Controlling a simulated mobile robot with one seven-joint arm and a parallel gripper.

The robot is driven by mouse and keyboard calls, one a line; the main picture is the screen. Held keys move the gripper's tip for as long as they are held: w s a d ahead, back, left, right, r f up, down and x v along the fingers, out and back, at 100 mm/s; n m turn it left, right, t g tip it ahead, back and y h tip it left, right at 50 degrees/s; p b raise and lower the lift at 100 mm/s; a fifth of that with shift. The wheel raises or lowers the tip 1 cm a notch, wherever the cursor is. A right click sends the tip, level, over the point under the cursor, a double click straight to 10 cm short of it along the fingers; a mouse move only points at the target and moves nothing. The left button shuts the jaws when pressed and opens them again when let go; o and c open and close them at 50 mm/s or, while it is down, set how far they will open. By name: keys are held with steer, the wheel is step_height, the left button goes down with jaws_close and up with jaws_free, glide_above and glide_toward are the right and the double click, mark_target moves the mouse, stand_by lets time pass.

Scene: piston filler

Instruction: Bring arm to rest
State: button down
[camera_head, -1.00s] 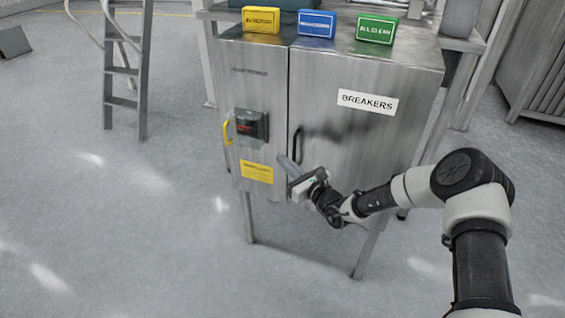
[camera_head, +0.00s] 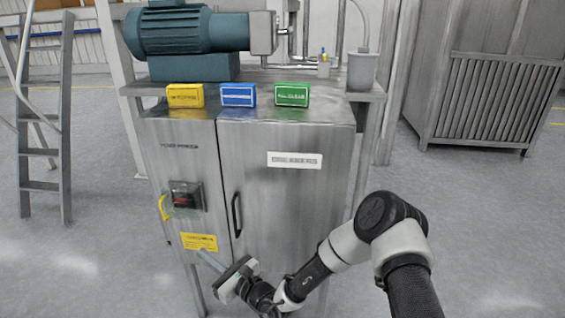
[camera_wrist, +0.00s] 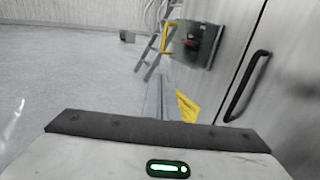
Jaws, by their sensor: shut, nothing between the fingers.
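My gripper (camera_head: 211,263) is low in front of the steel cabinet (camera_head: 290,205) in the head view, below the yellow label (camera_head: 198,242). Its fingers are shut and hold nothing. My arm is bent, coming in from the lower right. In the wrist view the grey body of my gripper fills the bottom, and the fingers beyond it are only partly seen. The cabinet front with a black door handle (camera_wrist: 246,88) is at the right of that view. I cannot tell the exact gap to the cabinet.
The cabinet has a red switch in a grey housing (camera_head: 186,196) and a yellow handle (camera_head: 163,208). Yellow (camera_head: 185,96), blue (camera_head: 238,95) and green (camera_head: 292,95) boxes stand on top, with a teal motor (camera_head: 185,32) behind. A ladder (camera_head: 45,130) stands left. Floor at left is open.

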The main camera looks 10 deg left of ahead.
steer(key=s+d+r+n+g+h, duration=0.1)
steer(key=s+d+r+n+g, duration=0.3)
steer(key=r+n, duration=0.45)
steer(key=s+d+r+n+g, duration=0.2)
steer(key=s+r+n+g, duration=0.45)
steer(key=r, duration=0.25)
steer(key=s+d+r+n+t+h, duration=0.3)
steer(key=s+d+r+h, duration=0.15)
steer(key=d, duration=0.85)
steer(key=s+d+r+n+t+h, duration=0.25)
steer(key=d+h, duration=0.35)
steer(key=d, duration=0.8)
steer(key=s+d+r+n+t+h, duration=0.3)
steer(key=s+d+r+h, duration=0.2)
steer(key=d, duration=0.8)
step_height(320, 180, up, 20)
steer(key=p, duration=2)
steer(key=shift+w+a+g+p, duration=0.2)
steer(key=shift+g+p, duration=0.1)
steer(key=shift+y, duration=0.25)
